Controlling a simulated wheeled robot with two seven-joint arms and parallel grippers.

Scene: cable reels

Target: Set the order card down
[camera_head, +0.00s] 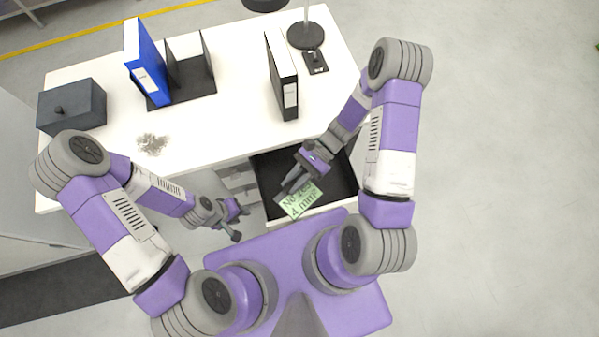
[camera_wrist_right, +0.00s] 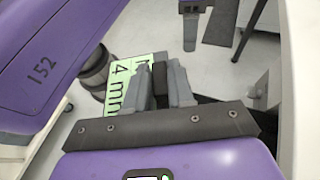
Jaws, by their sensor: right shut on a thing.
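The green order card (camera_head: 301,203) carries dark lettering that reads roughly "No 263" and "4 mm". My right gripper (camera_head: 287,188) is shut on the card and holds it over the front part of the open drawer (camera_head: 335,181). In the right wrist view the card (camera_wrist_right: 121,88) shows to the left of and behind the fingers of my right gripper (camera_wrist_right: 160,85), which hide part of it. I cannot tell whether the card touches the drawer. My left gripper (camera_head: 238,224) is in front of the desk, away from the card; its jaws are too small to judge.
The white desk (camera_head: 225,120) bears a blue binder (camera_head: 146,65), a black file rack (camera_head: 183,82), a dark binder (camera_head: 282,75), a grey box (camera_head: 72,108), a small grey pile (camera_head: 152,144) and a round black stand (camera_head: 306,36). The middle of the desktop is clear.

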